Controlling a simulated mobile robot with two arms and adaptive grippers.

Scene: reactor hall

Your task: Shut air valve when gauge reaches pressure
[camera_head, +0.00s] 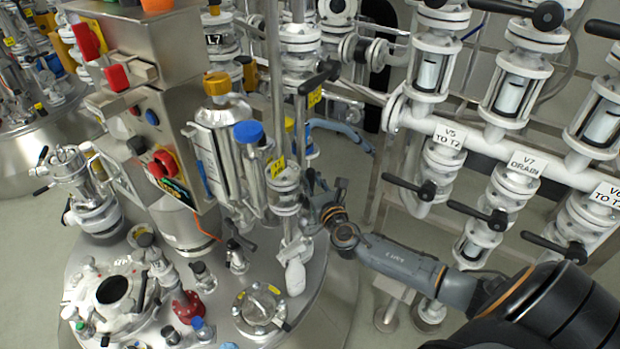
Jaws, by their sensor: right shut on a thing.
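My right gripper (312,188) reaches in from the right to the upright glass-and-metal pipe fitting (286,194) on the reactor lid. Its dark fingers are shut on a small part beside this fitting, seemingly a valve handle; the fingers hide it, so its angle cannot be told. I cannot tell for sure which valve is the air valve. No gauge dial can be read in this view. My left gripper is not in view.
A steel control box (150,125) with red knobs stands at the left above the round reactor lid (225,300). White pipes with black-handled valves, labelled V5 (449,137) and V7 (524,163), fill the right. A blue-capped column (248,132) stands left of my gripper.

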